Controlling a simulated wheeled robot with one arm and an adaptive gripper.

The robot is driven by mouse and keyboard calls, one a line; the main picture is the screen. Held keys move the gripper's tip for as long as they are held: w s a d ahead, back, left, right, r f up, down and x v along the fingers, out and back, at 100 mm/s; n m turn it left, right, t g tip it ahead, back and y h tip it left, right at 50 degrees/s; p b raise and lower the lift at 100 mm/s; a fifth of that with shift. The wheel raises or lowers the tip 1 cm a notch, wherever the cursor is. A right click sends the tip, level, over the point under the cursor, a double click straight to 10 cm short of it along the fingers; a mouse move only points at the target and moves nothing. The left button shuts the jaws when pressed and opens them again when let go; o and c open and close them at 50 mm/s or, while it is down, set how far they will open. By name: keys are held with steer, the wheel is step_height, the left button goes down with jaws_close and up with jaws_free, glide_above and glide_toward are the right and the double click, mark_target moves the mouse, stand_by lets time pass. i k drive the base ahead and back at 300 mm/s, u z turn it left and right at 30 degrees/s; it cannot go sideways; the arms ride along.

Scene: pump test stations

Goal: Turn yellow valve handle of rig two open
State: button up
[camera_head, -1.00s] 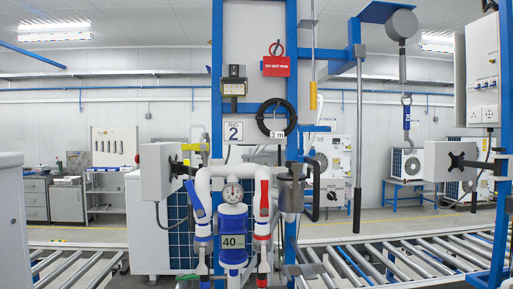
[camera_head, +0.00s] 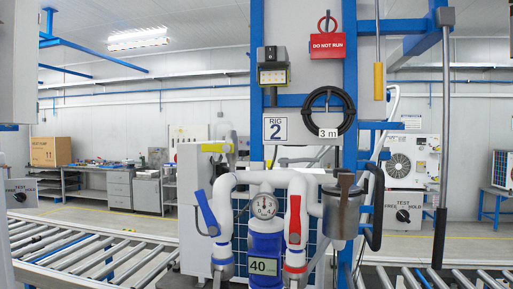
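A short yellow handle (camera_head: 214,147) lies about level, left of and a little below the sign, above the white pipework (camera_head: 240,179). A blue lever (camera_head: 207,213) sits tilted on the left pipe and a red lever (camera_head: 294,219) stands upright on the right pipe. A round gauge (camera_head: 264,206) is between them, above a blue pump body (camera_head: 266,244) reading 40. My gripper is not in view.
A red "DO NOT RUN" tag (camera_head: 326,46) and a coiled black hose (camera_head: 331,110) hang on the panel. A yellow grip (camera_head: 378,80) hangs from a cord at right. A grey canister (camera_head: 343,208) stands beside the pipes. Roller conveyors (camera_head: 85,250) run on both sides.

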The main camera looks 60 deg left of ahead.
mark_target(217, 147)
steer(key=i, duration=0.75)
steer(key=u, duration=4.15)
